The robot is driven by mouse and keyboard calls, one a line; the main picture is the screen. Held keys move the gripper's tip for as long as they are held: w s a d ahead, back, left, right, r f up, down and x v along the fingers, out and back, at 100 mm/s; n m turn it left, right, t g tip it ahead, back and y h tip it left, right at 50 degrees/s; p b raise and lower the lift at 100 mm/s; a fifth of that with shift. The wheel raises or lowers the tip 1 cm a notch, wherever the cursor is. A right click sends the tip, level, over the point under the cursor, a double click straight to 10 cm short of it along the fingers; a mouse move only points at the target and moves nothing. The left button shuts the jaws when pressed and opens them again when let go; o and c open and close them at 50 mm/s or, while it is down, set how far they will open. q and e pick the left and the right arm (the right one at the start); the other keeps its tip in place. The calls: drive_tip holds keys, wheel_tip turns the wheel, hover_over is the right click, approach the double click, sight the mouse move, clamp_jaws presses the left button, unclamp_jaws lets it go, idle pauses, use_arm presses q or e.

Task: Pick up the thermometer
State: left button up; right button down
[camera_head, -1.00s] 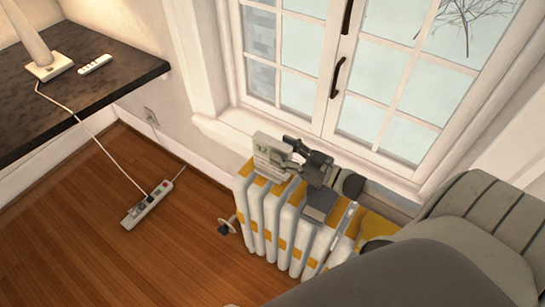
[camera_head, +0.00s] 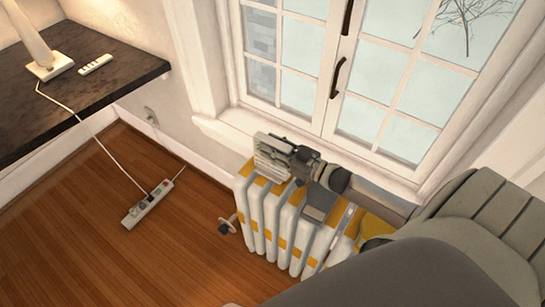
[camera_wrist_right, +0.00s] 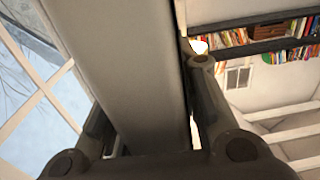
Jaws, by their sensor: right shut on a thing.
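The thermometer (camera_head: 268,153), a pale boxy device, is at the left end of the radiator top in the head view, tilted. My right gripper (camera_head: 291,160) is shut on it from the right. In the right wrist view the thermometer (camera_wrist_right: 115,60) is a broad pale slab running up between the two dark fingers. Its display is not readable. I cannot tell whether its lower edge touches the radiator. My left gripper is not in view.
The white radiator (camera_head: 270,220) with yellow bands stands below the window (camera_head: 345,75). A small dark grey piece (camera_head: 320,205) is on its top. A dark tabletop (camera_head: 75,95) with a lamp base is at left. A power strip (camera_head: 150,203) lies on the floor.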

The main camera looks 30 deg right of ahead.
sight(272, 141)
drive_tip(key=shift+r, duration=0.1)
drive_tip(key=shift+r, duration=0.45)
wheel_tip(272, 141, up, 2)
drive_tip(key=shift+r+p, duration=0.2)
drive_tip(key=shift+p, duration=0.15)
drive_tip(key=s+r+p, duration=0.1)
drive_tip(key=s+r, duration=0.9)
drive_tip(key=s, duration=0.4)
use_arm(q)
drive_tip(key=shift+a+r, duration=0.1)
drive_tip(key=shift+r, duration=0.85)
use_arm(e)
drive_tip(key=s+a+r+m+t+h, duration=0.1)
drive_tip(key=a+r+m+h, duration=0.2)
drive_tip(key=a+h, duration=0.4)
drive_tip(key=a+m, duration=0.1)
drive_tip(key=a, duration=0.5)
drive_tip(key=shift+s+r+m+t, duration=0.2)
drive_tip(key=shift+m+t, duration=0.1)
drive_tip(key=shift+m, duration=0.1)
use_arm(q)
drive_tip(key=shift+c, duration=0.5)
use_arm(e)
drive_tip(key=shift+w+a, duration=0.1)
drive_tip(key=shift+a, duration=0.1)
